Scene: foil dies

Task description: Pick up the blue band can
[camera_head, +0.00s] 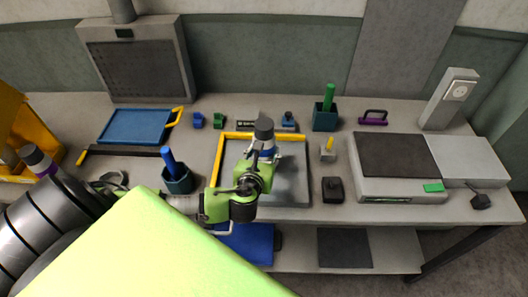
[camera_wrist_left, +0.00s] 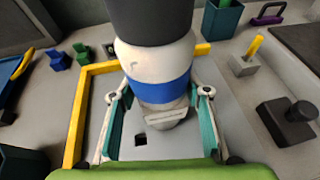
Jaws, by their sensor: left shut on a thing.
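The blue band can (camera_head: 265,130) has a dark grey lid, a white body and a blue band. It is over the grey plate with the yellow edge (camera_head: 303,168). In the left wrist view the can (camera_wrist_left: 160,88) stands large between the fingers, and its blue band faces me. My left gripper (camera_head: 262,160) is shut on it from the near side, its teal-lined fingers (camera_wrist_left: 160,110) on either side of the can. Whether the can's base touches the plate is hidden. My right gripper is not in view.
A purple-banded can (camera_head: 38,160) stands at the left, partly behind my arm. A dark cup with a blue handle (camera_head: 176,178) is left of the plate. A black block (camera_head: 333,190) and a grey press machine (camera_head: 400,168) are right. Small blue and green clips lie behind.

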